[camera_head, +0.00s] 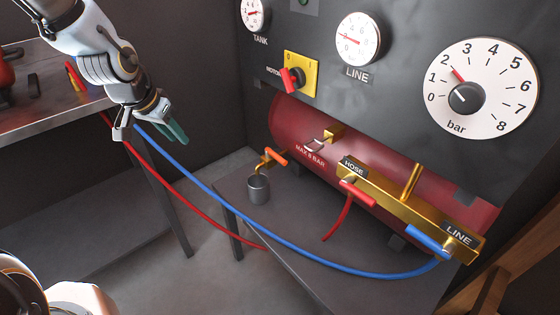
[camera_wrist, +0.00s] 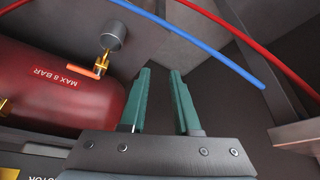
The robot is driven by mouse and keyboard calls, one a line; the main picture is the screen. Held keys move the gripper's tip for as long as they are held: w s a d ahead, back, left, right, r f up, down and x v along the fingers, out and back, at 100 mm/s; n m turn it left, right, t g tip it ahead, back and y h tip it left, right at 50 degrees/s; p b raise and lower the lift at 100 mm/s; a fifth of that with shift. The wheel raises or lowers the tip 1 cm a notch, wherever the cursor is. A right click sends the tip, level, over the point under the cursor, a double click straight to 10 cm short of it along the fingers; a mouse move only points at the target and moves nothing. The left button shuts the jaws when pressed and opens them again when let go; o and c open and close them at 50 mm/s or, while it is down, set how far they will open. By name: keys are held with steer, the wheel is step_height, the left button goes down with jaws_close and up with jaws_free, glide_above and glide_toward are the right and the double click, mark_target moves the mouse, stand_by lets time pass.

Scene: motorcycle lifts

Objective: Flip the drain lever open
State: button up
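The drain lever (camera_head: 276,157) is a short orange handle on a brass valve (camera_head: 264,160) at the left end of the red tank (camera_head: 300,127). A grey metal cup (camera_head: 258,189) is below the valve's spout. The wrist view also shows the orange lever (camera_wrist: 83,71), left of my fingers, with the cup (camera_wrist: 114,36) beyond it. My gripper (camera_head: 172,130) is in the air to the left of the lever and apart from it. In the wrist view my gripper (camera_wrist: 160,72) has its two green fingers apart, with nothing between them.
A blue hose (camera_head: 230,212) and a red hose (camera_head: 180,184) run below my gripper. A metal bench (camera_head: 50,115) stands at left. A brass manifold (camera_head: 410,205) with red (camera_head: 357,192) and blue (camera_head: 428,242) levers is at right. A dark panel with gauges (camera_head: 358,38) is above the tank.

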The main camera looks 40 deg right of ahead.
mark_target(276, 156)
steer(key=s+d+f+m, duration=0.1)
steer(key=s+d, duration=0.1)
steer(key=d, duration=0.2)
steer(key=s+d+f+m+h+b, duration=0.1)
steer(key=s+d, duration=0.1)
steer(key=d, duration=0.2)
steer(key=s+d+f+m+g+h, duration=0.1)
steer(key=d, duration=0.2)
steer(key=shift+s+d+f+m+b, duration=0.1)
steer(key=shift+s+d+m+b, duration=0.2)
steer(key=shift+s+d+b, duration=0.1)
steer(key=c, duration=0.3)
steer(key=s+d, duration=0.2)
steer(key=s+d+m+g+h, duration=0.1)
steer(key=s+d, duration=0.1)
steer(key=d, duration=0.1)
steer(key=s+d+m+h+b, duration=0.1)
steer(key=s+d, duration=0.1)
steer(key=d, duration=0.1)
steer(key=shift+g, duration=0.3)
jaws_close()
steer(key=x, duration=0.9)
steer(key=shift+s+d, duration=0.1)
steer(key=shift+d, duration=0.05)
steer(key=shift+a+f+p, duration=0.25)
steer(key=shift+a+f, duration=0.05)
steer(key=shift+a, duration=0.55)
steer(key=shift+a+f+p, duration=0.25)
steer(key=shift+a, duration=0.55)
